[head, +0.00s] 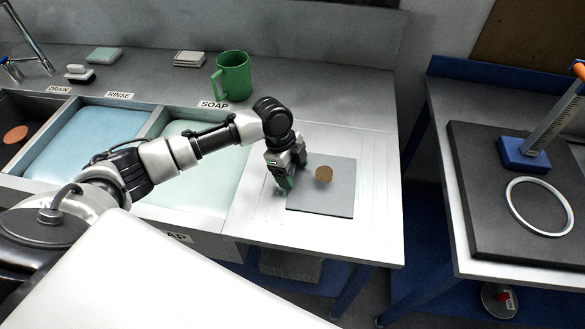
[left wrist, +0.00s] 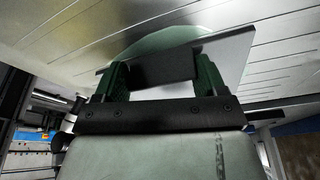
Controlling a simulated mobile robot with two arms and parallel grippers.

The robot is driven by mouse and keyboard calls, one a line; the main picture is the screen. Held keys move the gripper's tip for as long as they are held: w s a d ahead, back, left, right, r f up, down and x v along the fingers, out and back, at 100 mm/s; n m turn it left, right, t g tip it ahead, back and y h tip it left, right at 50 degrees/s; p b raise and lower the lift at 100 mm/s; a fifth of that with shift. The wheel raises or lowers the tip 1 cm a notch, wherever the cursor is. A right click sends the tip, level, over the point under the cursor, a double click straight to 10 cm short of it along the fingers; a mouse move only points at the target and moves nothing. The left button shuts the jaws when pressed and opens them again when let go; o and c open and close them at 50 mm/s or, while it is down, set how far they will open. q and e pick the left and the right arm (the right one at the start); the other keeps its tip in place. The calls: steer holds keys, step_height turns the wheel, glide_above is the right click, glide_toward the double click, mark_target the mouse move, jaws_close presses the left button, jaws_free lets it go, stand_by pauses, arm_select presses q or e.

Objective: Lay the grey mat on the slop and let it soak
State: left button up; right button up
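The grey mat (head: 335,201) is a flat square over the light worktop right of the soap basin, with a round brown spot (head: 323,174) on top. My left gripper (head: 287,172) is at its left edge. In the left wrist view, the green fingers (left wrist: 160,80) stand on both sides of a dark block (left wrist: 163,66) by the mat (left wrist: 232,52), and appear shut on it. Pale green slop (left wrist: 165,40) shows beyond the mat, partly covered. Whether the mat touches it, I cannot tell. My right gripper is out of view.
A green mug (head: 234,76) stands behind the soap basin (head: 205,190). The rinse basin (head: 90,140) is further left. Across a gap on the right, another table holds a dark board (head: 490,190), a white ring (head: 539,206) and a blue-based stand (head: 524,155).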

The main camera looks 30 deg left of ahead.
arm_select(q)
steer(key=o, duration=0.4)
steer(key=b+v, duration=0.2)
steer(key=v, duration=1)
steer(key=shift+r, duration=0.15)
